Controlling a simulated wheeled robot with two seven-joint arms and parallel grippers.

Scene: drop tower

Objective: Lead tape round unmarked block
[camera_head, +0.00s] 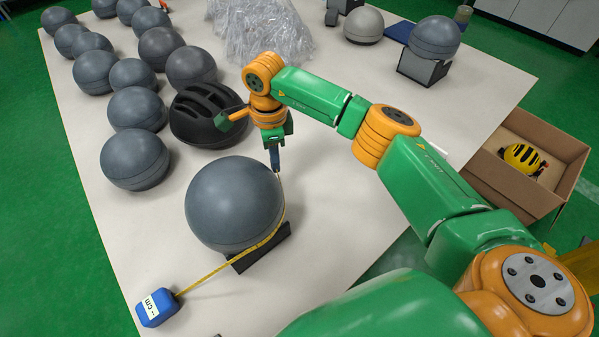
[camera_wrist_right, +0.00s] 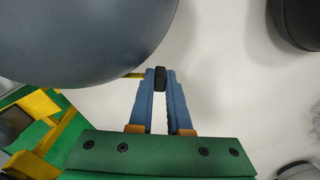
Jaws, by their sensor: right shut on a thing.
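A large dark grey ball-shaped block (camera_head: 233,200) with no visible mark sits on a black stand (camera_head: 262,248) near the front of the table. A blue tape measure (camera_head: 157,307) with a "cm" label lies front left of it. Its yellow tape (camera_head: 215,268) runs out along the block's front and up its right side. My right gripper (camera_head: 277,170) is at the block's right far side, shut on the black tape end (camera_wrist_right: 161,78). In the right wrist view the block (camera_wrist_right: 90,35) fills the upper left, with a short bit of yellow tape between. My left gripper is not in view.
A black helmet (camera_head: 205,118) stands close behind the block. Several grey balls (camera_head: 134,160) line the table's left side. Clear plastic bags (camera_head: 262,35) lie at the back. An open carton (camera_head: 515,190) with a yellow-black helmet stands right. The table right of the block is clear.

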